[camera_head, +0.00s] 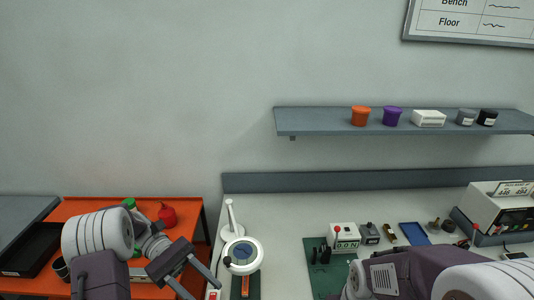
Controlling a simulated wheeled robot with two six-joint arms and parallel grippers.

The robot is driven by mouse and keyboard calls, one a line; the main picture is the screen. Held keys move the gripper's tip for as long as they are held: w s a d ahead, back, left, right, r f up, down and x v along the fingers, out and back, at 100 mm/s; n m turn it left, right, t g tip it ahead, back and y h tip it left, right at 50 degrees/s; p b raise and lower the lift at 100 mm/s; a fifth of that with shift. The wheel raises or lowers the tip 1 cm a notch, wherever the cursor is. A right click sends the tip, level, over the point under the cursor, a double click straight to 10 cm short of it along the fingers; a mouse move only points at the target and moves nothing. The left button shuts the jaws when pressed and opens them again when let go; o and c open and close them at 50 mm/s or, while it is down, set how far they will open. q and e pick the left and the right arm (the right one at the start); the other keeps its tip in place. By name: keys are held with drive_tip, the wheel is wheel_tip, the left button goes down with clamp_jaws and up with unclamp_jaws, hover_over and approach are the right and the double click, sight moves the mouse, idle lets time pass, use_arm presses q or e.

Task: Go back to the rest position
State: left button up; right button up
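My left gripper (204,291) is at the lower left, in front of the gap between the orange table and the pale bench. My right arm (410,272) comes in from the lower right and reaches across the front of the bench. Its gripper is not visible.
The orange table (85,208) holds a black tray (32,248) and a red container (167,215). The pale bench (290,215) holds a white round device (242,250), a green mat (318,252), a force gauge (345,238) and a blue tray (413,233). A wall shelf (310,122) holds tubs.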

use_arm(q)
drive_tip(key=s+d+f+m+t+y, duration=0.2)
drive_tip(key=s+d+m+y, duration=0.2)
drive_tip(key=s+y, duration=0.45)
drive_tip(key=w+a+f+m+t+y, duration=0.4)
drive_tip(key=a+f+m+t, duration=0.2)
drive_tip(key=a+f+t, duration=0.1)
drive_tip(key=shift+w+a+f+t, duration=0.15)
drive_tip(key=shift+w+f+t, duration=0.25)
drive_tip(key=shift+f+t, duration=0.45)
use_arm(e)
drive_tip(key=shift+s+r, duration=0.1)
drive_tip(key=shift+s, duration=0.15)
use_arm(q)
drive_tip(key=shift+s+y, duration=0.1)
drive_tip(key=shift+y, duration=0.15)
use_arm(e)
drive_tip(key=shift+s, duration=0.1)
use_arm(q)
drive_tip(key=shift+a+f, duration=0.1)
